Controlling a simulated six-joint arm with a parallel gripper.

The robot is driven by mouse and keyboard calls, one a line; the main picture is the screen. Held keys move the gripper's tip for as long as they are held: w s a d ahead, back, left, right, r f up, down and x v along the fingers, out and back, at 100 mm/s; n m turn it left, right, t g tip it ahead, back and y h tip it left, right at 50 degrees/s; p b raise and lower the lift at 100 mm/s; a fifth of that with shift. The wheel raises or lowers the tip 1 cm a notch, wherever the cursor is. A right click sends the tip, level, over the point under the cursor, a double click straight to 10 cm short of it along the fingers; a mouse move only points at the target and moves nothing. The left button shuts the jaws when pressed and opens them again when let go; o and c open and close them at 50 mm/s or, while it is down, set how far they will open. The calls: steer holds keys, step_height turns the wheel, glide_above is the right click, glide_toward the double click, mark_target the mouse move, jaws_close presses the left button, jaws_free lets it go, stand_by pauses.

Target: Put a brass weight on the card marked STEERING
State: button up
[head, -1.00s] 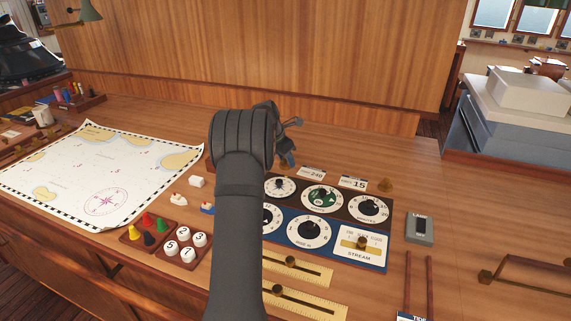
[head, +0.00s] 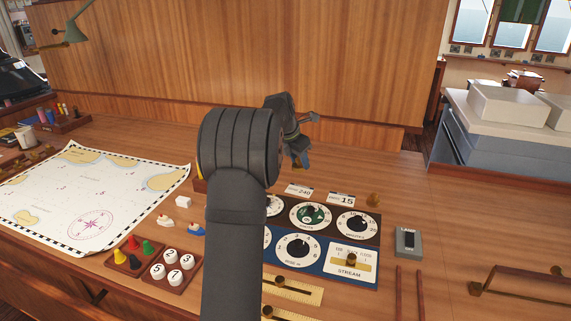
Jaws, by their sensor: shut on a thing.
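My gripper (head: 302,161) hangs above the desk behind the dial panel, partly hidden by my own arm. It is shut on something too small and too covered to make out. Two small white cards lie behind the panel, one reading 240 (head: 299,189) and one reading 15 (head: 341,198). I cannot read the word STEERING on any card; my arm hides part of the desk and panel.
The dial panel (head: 372,247) has several dials and a STREAM slider. A chart (head: 60,205) lies at left, near trays of coloured pegs (head: 131,253) and numbered white pieces (head: 171,268). A grey box marked LAMP (head: 408,242) is at right. A wooden wall stands behind the desk.

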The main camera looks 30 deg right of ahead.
steer(key=shift+s+d+r, duration=0.2)
steer(key=shift+s+d, duration=0.05)
steer(key=shift+s, duration=0.05)
steer(key=shift+w+f, duration=0.65)
steer(key=shift+f, duration=0.9)
steer(key=shift+w+f, duration=0.65)
steer(key=shift+f, duration=0.95)
steer(key=shift+w+f, duration=0.65)
steer(key=shift+f, duration=0.9)
steer(key=shift+f, duration=0.4)
steer(key=o, duration=1.2)
steer(key=v, duration=1.7)
steer(key=shift+a+r, duration=0.1)
steer(key=shift+r, duration=0.1)
